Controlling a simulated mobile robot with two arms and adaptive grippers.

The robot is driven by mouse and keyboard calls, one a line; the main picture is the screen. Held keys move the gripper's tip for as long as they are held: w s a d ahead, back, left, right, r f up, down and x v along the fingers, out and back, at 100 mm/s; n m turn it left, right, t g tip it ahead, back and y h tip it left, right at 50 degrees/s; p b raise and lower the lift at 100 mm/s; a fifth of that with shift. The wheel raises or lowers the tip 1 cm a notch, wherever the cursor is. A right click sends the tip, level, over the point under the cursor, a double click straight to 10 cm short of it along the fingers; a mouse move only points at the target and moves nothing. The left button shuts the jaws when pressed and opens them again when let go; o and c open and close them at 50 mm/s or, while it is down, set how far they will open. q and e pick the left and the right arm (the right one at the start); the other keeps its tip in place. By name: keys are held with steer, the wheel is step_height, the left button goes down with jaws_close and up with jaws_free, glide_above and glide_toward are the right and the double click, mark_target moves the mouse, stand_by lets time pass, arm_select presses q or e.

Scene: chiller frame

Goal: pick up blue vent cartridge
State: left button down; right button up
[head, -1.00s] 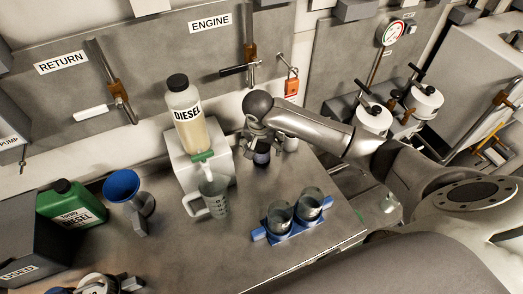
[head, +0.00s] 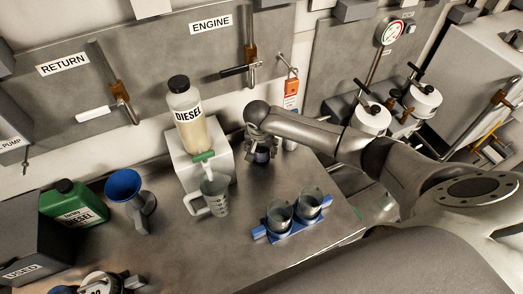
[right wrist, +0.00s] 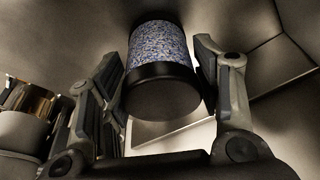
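The blue vent cartridge (right wrist: 160,60) is a short cylinder with a blue speckled band and a black end, seen between my fingers in the right wrist view. In the head view only a small dark part of it (head: 262,156) shows under the gripper, at the back of the metal bench. My right gripper (head: 261,148) is over it from above. In the right wrist view the right gripper (right wrist: 160,85) is open, one finger on each side of the cartridge. The left finger looks very close to it; contact cannot be told. My left gripper is not in view.
Left of the gripper stand the diesel bottle (head: 187,115) on a white block and a clear jug (head: 214,196). A blue holder with two cups (head: 291,232) sits in front. A blue funnel (head: 124,186) and green can (head: 72,205) are further left.

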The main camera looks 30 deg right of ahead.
steer(key=c, duration=0.6)
